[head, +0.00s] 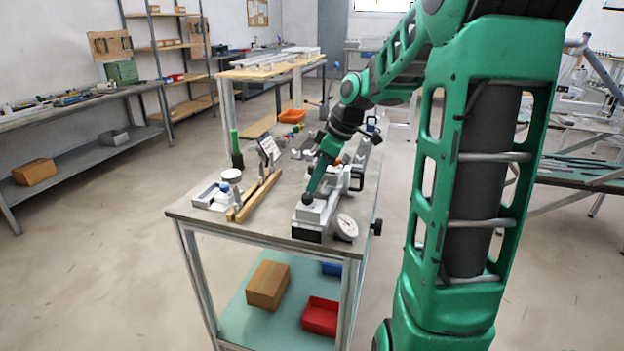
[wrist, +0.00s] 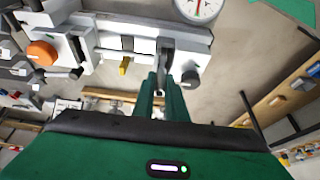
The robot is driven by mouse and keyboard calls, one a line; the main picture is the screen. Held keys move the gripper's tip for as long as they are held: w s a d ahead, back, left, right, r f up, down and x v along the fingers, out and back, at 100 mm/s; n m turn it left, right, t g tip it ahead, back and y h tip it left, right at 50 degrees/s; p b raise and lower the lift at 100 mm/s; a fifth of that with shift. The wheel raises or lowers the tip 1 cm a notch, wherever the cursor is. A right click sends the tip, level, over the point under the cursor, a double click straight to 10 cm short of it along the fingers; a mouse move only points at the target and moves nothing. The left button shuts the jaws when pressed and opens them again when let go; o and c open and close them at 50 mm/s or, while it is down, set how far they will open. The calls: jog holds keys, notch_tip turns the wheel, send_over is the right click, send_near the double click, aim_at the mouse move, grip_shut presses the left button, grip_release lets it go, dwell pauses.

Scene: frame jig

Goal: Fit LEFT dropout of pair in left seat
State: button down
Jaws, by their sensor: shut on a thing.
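My gripper (wrist: 161,84) is shut on a small dark grey metal piece (wrist: 165,56), which appears to be the left dropout. The piece sticks out past the green fingertips, over the edge of the pale jig (wrist: 120,38). In the head view my gripper (head: 312,190) points down at the near end of the jig (head: 309,222). I cannot tell whether the piece touches the jig or sits in the left seat. The fingers hide part of the piece, and the seat itself is not clear. A second dropout cannot be made out.
A round dial gauge (head: 345,227) stands at the jig's near right corner. Wooden strips (head: 256,196), a grey tray (head: 209,195) and a white round pot (head: 231,176) are on the bench (head: 270,228) to the left. An orange knob (wrist: 42,53) shows in the wrist view.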

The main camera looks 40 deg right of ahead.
jog(key=c, duration=1.7)
grip_release()
jog(key=shift+r, duration=0.1)
